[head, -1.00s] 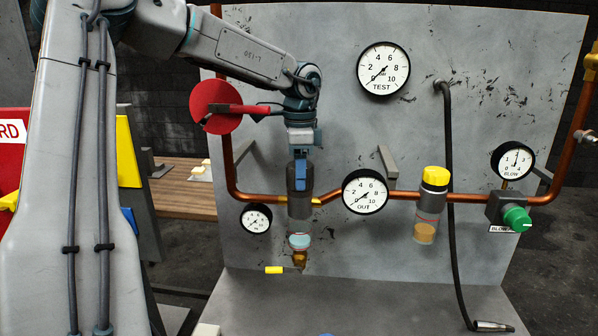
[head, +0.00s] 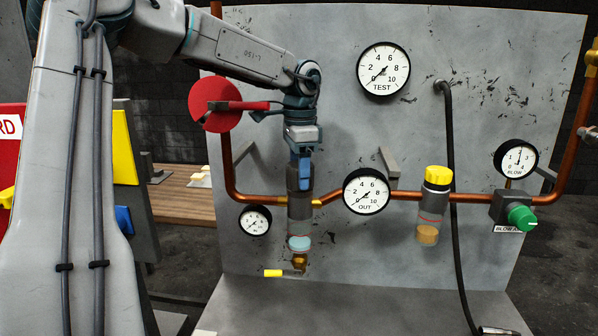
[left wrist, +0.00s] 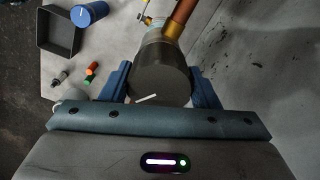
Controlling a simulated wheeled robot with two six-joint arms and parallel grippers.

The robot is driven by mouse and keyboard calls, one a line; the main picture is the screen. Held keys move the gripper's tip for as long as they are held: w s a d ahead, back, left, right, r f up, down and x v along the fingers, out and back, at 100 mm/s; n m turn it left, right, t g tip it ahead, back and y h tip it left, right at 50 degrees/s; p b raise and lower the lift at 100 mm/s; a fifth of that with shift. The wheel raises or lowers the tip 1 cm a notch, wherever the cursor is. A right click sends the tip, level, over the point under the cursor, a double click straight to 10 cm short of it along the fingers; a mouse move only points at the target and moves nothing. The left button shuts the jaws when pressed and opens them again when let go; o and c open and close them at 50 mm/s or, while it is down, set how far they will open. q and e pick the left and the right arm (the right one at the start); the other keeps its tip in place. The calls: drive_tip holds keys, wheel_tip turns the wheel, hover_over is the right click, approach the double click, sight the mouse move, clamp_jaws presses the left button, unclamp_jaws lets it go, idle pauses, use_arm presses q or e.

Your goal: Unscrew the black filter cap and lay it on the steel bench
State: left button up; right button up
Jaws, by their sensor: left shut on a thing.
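The black filter cap (head: 300,206) is the dark cylinder at the top of the left filter on the panel. It stands upright over a clear bowl (head: 300,228), in line with the copper pipe. My left gripper (head: 304,182) comes down from above and is shut on the cap. In the left wrist view the cap's round top (left wrist: 160,76), with a white mark, sits between the two blue fingers (left wrist: 163,88). The steel bench (head: 350,305) lies below, with its front part cut off. My right gripper is not in view.
A yellow-capped filter (head: 434,205) hangs to the right. The OUT gauge (head: 366,191) and small IN gauge (head: 255,220) flank the black-capped filter. A yellow drain handle (head: 273,273) sticks out below it. The left wrist view shows a grey tray (left wrist: 72,45) and a blue cylinder (left wrist: 90,13).

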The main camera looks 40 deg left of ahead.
use_arm(q)
drive_tip(key=shift+f+n+b, duration=0.1)
drive_tip(key=shift+n+b, duration=0.8)
drive_tip(key=shift+b, duration=0.3)
drive_tip(key=shift+n+b, duration=0.9)
drive_tip(key=shift+b, duration=0.15)
drive_tip(key=shift+n+b, duration=0.3)
drive_tip(key=shift+n, duration=0.1)
